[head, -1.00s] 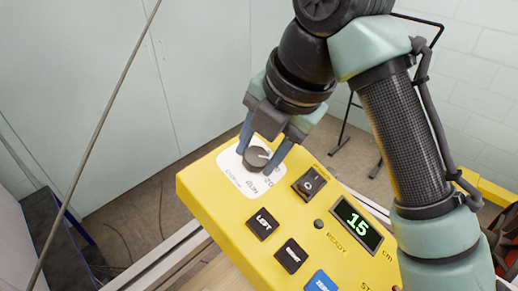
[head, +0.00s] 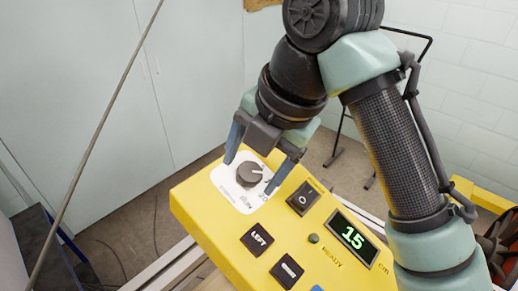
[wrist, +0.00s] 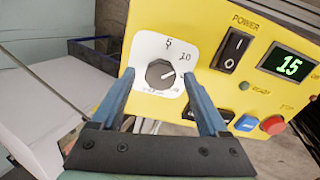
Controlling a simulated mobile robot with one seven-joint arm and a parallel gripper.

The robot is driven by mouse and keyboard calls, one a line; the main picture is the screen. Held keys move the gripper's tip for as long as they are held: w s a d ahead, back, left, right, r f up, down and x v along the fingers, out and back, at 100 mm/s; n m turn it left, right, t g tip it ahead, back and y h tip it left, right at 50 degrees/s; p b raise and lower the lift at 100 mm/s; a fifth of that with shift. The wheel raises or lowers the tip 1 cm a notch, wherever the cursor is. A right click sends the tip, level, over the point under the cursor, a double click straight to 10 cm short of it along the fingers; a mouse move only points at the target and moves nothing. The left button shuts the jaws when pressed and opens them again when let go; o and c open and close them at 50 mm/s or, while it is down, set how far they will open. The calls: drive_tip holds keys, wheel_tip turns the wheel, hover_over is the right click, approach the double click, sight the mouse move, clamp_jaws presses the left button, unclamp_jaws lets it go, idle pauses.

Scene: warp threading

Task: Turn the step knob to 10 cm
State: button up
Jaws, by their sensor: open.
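The step knob (head: 249,174) is dark and round, on a white dial plate (head: 223,183) at the panel's upper left. In the wrist view the knob (wrist: 160,73) has its pale mark toward the right, below the printed 10 (wrist: 185,57); the 5 stands at the top. The green display (head: 353,238) reads 15, as it does in the wrist view (wrist: 290,66). My gripper (head: 249,175) is open, its blue fingers on either side of the knob with gaps between. In the wrist view a finger covers part of the dial's right side.
The yellow panel (head: 205,221) also carries a power switch (head: 303,198), a LEFT button (head: 257,239), another dark button (head: 287,270) and a green ready light (head: 313,238). A red stop button (wrist: 272,125) shows in the wrist view. A thin rod slants at left.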

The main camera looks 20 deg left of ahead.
drive_tip(key=b+v, duration=0.1)
drive_tip(key=v, duration=1.1)
drive_tip(key=shift+d+r, duration=0.15)
drive_tip(key=shift+r, duration=0.25)
drive_tip(key=shift+s, duration=0.15)
